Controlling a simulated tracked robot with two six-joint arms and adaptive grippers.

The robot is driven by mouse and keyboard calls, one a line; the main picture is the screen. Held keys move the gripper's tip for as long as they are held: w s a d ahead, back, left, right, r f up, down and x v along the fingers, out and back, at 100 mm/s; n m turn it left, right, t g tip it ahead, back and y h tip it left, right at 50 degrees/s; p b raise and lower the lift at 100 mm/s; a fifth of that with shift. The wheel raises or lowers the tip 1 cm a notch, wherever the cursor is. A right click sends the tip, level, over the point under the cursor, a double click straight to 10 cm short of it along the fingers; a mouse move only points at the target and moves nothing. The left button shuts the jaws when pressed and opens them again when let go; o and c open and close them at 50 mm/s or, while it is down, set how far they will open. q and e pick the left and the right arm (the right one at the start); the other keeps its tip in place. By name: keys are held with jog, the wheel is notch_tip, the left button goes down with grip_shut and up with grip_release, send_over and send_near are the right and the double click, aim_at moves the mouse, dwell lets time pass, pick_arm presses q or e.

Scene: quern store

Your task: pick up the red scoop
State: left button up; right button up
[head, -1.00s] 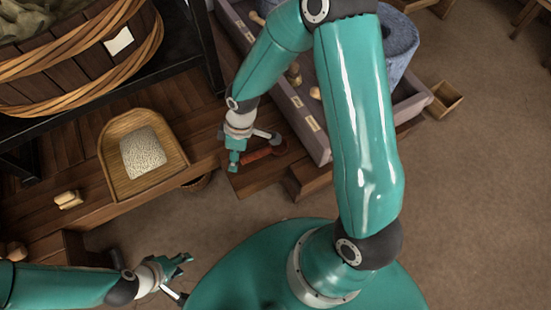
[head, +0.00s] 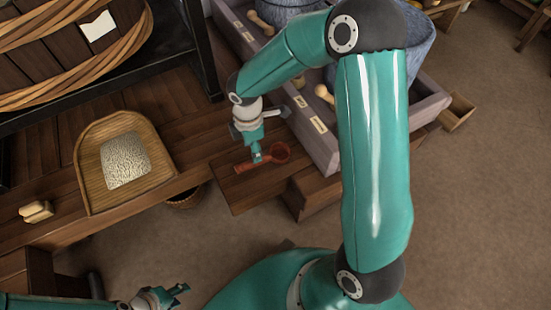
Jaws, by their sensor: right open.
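The red scoop (head: 279,152) lies on a low wooden board, its round bowl to the right and its handle to the left. My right gripper (head: 270,134) is over the scoop with its fingers spread. One finger reaches down at the scoop's middle and covers part of it; the other points right, off the scoop. I cannot tell whether the lower finger touches the scoop. My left gripper (head: 180,297) is at the bottom edge, far from the scoop and partly cut off; its visible finger stands away from the other side, with nothing held.
A woven tray (head: 85,180) with pale grain sits on the bench at left. A long grey-brown trough (head: 320,145) borders the scoop's board on the right. A wooden tub (head: 60,60) stands at upper left. Brown floor (head: 480,200) is open at right.

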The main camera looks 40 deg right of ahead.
aim_at(264, 160)
notch_tip(264, 160, down, 2)
jog(key=shift+f, duration=0.25)
jog(key=f+b, duration=0.2)
jog(key=f, duration=0.1)
jog(key=f+b, duration=0.1)
jog(key=f, duration=0.1)
jog(key=shift+s+d, duration=0.3)
grip_shut()
